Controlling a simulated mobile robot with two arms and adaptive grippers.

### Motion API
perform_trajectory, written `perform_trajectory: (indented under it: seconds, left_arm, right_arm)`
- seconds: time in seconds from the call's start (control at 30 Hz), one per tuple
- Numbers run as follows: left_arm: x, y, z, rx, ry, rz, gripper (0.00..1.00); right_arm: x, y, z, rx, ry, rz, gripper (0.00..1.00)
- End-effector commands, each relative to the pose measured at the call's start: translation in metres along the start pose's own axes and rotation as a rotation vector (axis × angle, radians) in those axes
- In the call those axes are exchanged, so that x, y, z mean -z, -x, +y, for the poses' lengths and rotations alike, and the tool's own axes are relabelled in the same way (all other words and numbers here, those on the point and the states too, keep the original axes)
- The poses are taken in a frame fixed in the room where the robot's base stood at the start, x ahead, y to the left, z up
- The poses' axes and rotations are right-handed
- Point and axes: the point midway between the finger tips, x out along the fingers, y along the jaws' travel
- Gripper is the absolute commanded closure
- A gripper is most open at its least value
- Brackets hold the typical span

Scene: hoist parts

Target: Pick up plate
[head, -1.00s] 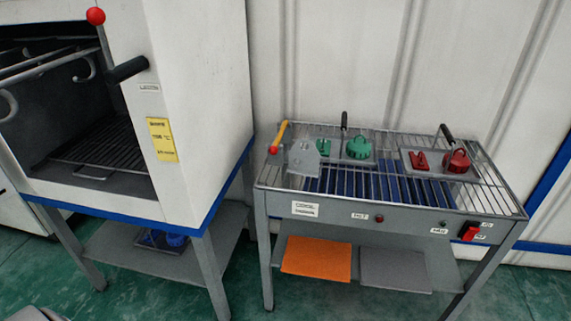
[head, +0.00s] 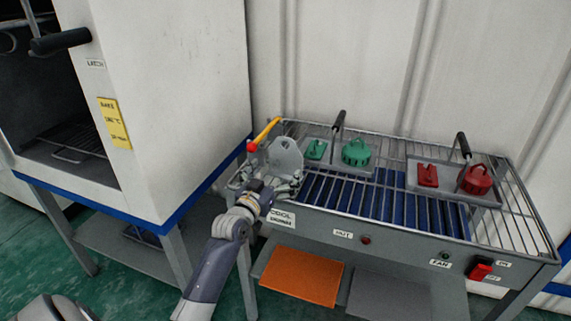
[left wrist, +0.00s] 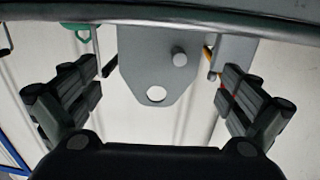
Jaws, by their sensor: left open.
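The grey plate (head: 285,158) stands upright at the left end of the cooling rack, with a hole near its top. In the left wrist view the plate (left wrist: 158,62) shows with a round hole and a knob, between the spread fingers. My left gripper (head: 284,186) is open at the rack's front left edge, in front of the plate. In the left wrist view the fingers of the left gripper (left wrist: 157,98) stand apart on both sides of the plate, with no contact visible. The gripper hides the plate's lower part in the head view. My right gripper is not in view.
A yellow handle with a red ball (head: 264,133) stands just behind the plate. Green parts (head: 356,152) and red parts (head: 475,180) sit on trays with black handles on the rack (head: 400,225). A white oven (head: 180,90) stands at left.

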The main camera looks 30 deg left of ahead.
Motion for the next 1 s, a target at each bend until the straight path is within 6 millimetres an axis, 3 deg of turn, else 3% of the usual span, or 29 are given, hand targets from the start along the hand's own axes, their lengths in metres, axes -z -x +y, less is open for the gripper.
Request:
perform_trajectory:
  seconds: [0.3,0.6,0.9,1.0]
  left_arm:
    - [0.003,-0.027,0.0,0.001,0.0,0.001,0.0]
    - [0.005,-0.064,0.0,0.001,0.0,-0.001,0.0]
    - [0.004,-0.068,0.0,0.001,-0.001,-0.001,0.0]
    - [0.004,-0.068,0.0,0.001,-0.001,-0.001,0.2]
  right_arm:
    - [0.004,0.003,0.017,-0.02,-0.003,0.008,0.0]
    - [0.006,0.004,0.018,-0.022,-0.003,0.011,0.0]
    - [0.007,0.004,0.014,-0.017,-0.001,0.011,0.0]
    - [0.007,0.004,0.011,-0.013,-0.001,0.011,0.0]
